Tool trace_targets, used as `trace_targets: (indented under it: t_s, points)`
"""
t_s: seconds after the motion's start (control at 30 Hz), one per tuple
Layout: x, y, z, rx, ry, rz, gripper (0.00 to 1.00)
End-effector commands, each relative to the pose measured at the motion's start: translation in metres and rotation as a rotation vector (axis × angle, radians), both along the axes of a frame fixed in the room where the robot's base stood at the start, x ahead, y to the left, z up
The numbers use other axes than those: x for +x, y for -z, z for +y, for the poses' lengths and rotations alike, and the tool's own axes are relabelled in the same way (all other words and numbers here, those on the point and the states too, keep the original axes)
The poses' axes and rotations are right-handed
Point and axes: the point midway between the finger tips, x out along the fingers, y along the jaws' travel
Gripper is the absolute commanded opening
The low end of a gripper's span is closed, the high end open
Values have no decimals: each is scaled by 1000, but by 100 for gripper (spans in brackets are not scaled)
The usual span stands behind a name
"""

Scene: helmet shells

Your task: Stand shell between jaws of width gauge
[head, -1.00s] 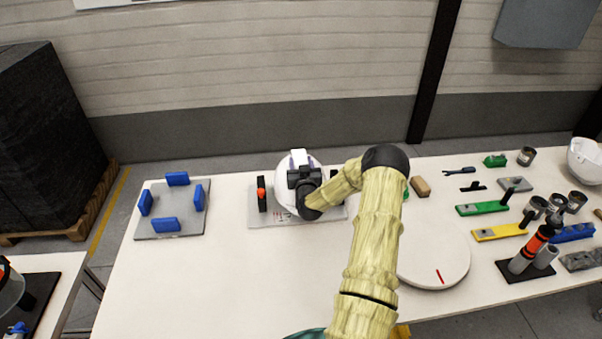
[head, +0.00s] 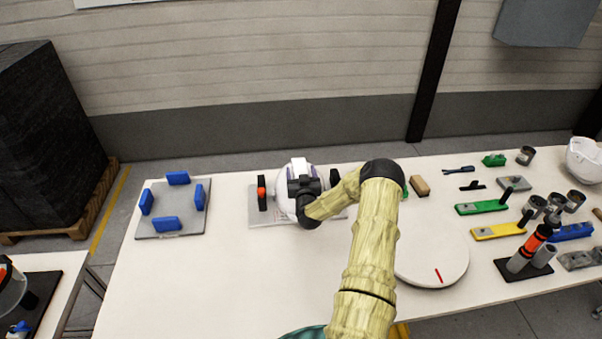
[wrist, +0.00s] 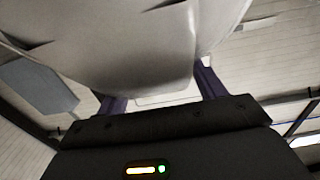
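The white shell (head: 285,206) is at the width gauge, between its two black jaws in the head view, partly hidden behind my gripper and wrist. The gauge is a light grey plate (head: 262,219) with a black jaw at each side; the left jaw carries an orange-red knob (head: 261,181). My gripper (head: 300,170) is at the shell, its fingers apart with the shell between them. In the wrist view, the shell (wrist: 130,45) fills the upper middle and hides the tips of the purple fingers. I cannot tell whether the shell touches the plate.
A grey plate with several blue blocks (head: 166,225) stands to the left. A round white disc (head: 433,255) with a red mark lies right of my arm. Green and yellow gauges, metal cups and a black-and-orange tool (head: 531,245) crowd the right.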

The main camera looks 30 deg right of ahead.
Motion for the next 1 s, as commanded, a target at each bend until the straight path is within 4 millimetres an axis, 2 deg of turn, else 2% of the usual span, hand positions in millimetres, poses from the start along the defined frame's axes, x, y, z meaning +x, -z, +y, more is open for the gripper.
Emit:
trace_targets:
  t_s: [0.33,0.47,1.0]
  points:
    - [0,-4,0,0,0,0,69]
    - [-9,-1,4,0,-1,1,69]
    - [-79,0,38,0,-1,2,69]
